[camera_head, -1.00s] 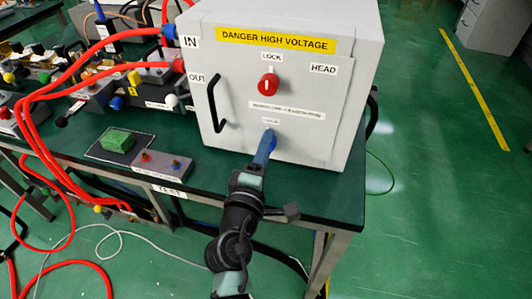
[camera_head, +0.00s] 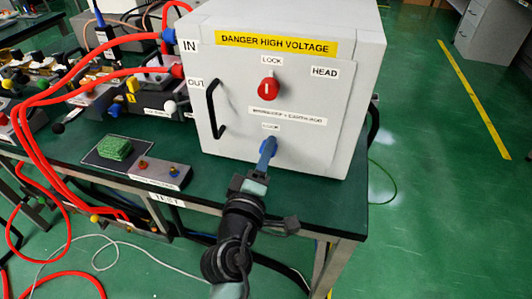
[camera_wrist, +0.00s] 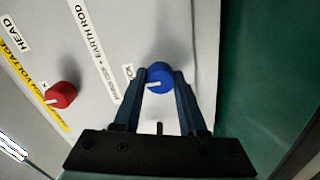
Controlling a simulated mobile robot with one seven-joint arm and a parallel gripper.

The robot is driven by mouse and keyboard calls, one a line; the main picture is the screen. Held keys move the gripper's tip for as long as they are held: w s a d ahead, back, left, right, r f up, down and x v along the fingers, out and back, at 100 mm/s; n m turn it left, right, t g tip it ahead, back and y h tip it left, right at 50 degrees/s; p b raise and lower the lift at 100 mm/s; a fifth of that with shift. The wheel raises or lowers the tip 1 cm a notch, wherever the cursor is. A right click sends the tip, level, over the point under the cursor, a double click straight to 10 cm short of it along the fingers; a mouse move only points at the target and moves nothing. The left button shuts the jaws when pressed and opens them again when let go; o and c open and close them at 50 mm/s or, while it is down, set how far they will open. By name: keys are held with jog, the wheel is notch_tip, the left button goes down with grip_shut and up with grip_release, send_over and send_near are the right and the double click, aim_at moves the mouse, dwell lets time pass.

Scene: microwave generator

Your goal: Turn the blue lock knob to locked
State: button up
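The blue lock knob (camera_head: 268,146) is low on the front of the grey high-voltage box, under a small label. In the wrist view the blue knob (camera_wrist: 160,77) sits between my two fingertips, its white mark pointing to the left of the picture. My gripper (camera_head: 266,157) reaches the knob from the front. In the wrist view the fingers of my gripper (camera_wrist: 161,82) lie on both sides of the knob, with no clear gap, and appear shut on it. The fingers partly hide the knob in the head view.
A black handle (camera_head: 214,109) stands out at the box's left. A small control box (camera_head: 160,172) and green block (camera_head: 115,148) lie on the table. Red cables run at left; the floor at right is clear.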

jog(key=o, duration=0.5)
jog(key=shift+c, duration=0.2)
jog(key=shift+s, duration=0.1)
jog(key=v, duration=1.2)
jog(key=shift+s+a+b, duration=0.15)
jog(key=shift+s+b, duration=0.2)
jog(key=w+d+r+m+t, duration=0.25)
jog(key=r+m, duration=0.25)
jog(key=r, duration=0.8)
jog(key=w+d+r+m+t, duration=0.1)
jog(key=r+m+t, duration=0.25)
jog(key=r, duration=1.05)
jog(key=s+r+m+t+y, duration=0.2)
jog(key=s+r, duration=0.3)
jog(key=r, duration=0.3)
jog(key=s+r+m+t+y, duration=0.1)
jog(key=s+r+t+y, duration=0.2)
jog(key=r, duration=0.6)
notch_tip(320, 180, up, 22)
jog(key=g+p, duration=0.1)
jog(key=p, duration=2.1)
jog(key=shift+s+a+f, duration=0.15)
jog(key=shift+s, duration=0.2)
